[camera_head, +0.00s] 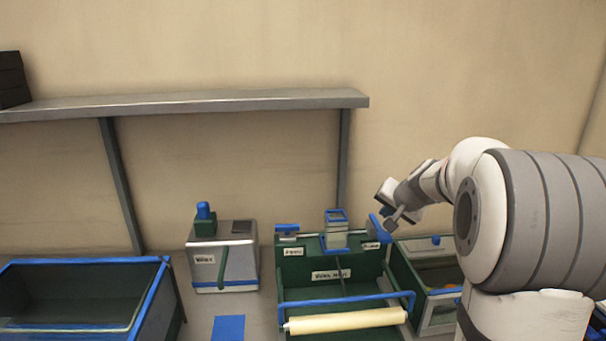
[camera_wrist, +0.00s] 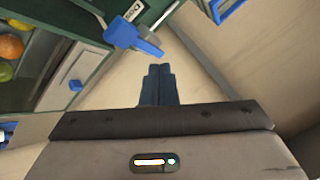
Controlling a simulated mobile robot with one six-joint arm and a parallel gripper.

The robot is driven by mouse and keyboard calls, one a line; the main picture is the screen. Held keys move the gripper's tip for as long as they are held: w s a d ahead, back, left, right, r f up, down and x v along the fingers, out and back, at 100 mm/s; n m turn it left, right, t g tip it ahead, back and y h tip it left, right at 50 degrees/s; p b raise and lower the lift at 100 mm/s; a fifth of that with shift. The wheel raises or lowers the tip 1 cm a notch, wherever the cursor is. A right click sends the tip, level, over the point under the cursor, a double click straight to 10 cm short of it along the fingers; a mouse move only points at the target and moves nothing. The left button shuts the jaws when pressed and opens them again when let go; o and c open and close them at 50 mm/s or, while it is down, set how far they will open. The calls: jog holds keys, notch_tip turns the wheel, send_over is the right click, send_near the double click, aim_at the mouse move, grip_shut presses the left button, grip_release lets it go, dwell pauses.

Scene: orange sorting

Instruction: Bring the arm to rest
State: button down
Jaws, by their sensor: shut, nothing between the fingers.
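My gripper (camera_wrist: 160,72) is shut and empty, its two dark fingers pressed together in the wrist view. In the head view my arm reaches in from the right, and the gripper end is beside the right rear of the green sorting machine (camera_head: 295,270). A blue lever (camera_wrist: 133,38) lies just beyond the fingertips to the left in the wrist view, apart from them as far as I can see. It also shows in the head view (camera_head: 381,224), close to my gripper; whether they touch there is unclear.
A green bin (camera_wrist: 40,60) with orange and green fruit stands beside the machine, partly behind my arm in the head view. A metal box (camera_head: 207,270) and a blue-rimmed crate (camera_head: 90,261) stand to the left. A wall shelf (camera_head: 200,101) runs above.

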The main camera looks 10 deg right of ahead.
jog(key=s+a+n+g, duration=0.2)
jog(key=s+a+n, duration=0.2)
jog(key=s+a, duration=0.8)
jog(key=s+f+n+g, duration=0.1)
jog(key=s+f+g, duration=0.1)
jog(key=s, duration=0.8)
jog(key=s+a+f+n+g+h, duration=0.1)
jog(key=s+f+n, duration=0.1)
jog(key=s, duration=0.9)
jog(key=shift+s+f+g, duration=0.2)
jog(key=shift+f+g, duration=0.2)
jog(key=shift+f, duration=0.2)
